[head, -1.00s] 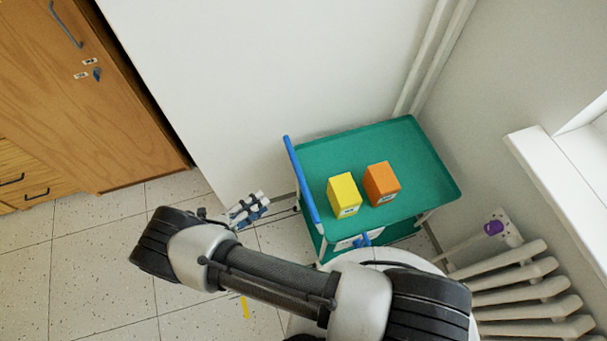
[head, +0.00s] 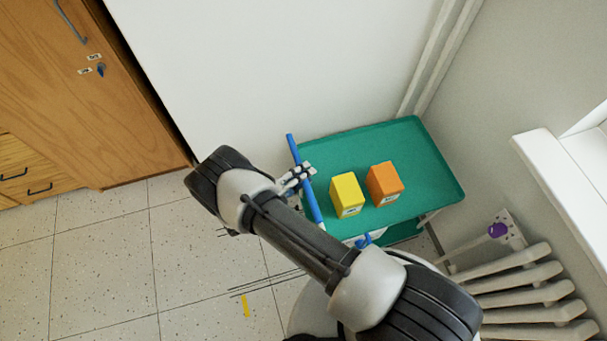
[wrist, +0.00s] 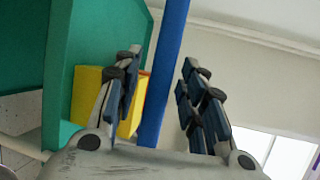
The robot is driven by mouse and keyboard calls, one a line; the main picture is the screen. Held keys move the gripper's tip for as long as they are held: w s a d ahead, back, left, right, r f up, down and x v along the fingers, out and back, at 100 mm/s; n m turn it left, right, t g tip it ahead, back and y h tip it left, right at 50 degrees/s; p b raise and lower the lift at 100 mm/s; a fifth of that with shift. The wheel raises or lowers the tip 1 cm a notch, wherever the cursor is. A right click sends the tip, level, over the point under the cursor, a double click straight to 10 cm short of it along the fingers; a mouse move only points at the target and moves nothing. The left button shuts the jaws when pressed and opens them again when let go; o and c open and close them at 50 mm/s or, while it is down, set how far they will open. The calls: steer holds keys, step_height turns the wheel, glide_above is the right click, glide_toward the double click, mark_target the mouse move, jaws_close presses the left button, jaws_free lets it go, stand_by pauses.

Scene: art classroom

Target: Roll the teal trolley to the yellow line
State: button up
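The teal trolley (head: 430,170) stands in the corner between the white wall and the grey wall. Its blue handle bar (head: 314,205) runs along its left side and also shows in the wrist view (wrist: 168,50). My gripper (head: 304,172) is at this bar. In the wrist view its two fingers (wrist: 163,75) stand apart, one on each side of the bar, with gaps visible, so it is open. The trolley's teal side (wrist: 90,35) shows at left there.
A yellow box (head: 346,194) and an orange box (head: 384,184) stand on the trolley's top. A radiator (head: 530,290) and a window sill (head: 560,170) are at right. A wooden cabinet (head: 110,120) is at left. The tiled floor (head: 100,260) at lower left is clear.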

steer(key=shift+w+d, duration=0.15)
steer(key=shift+d, duration=0.05)
jaws_close()
stand_by(0.4)
stand_by(0.3)
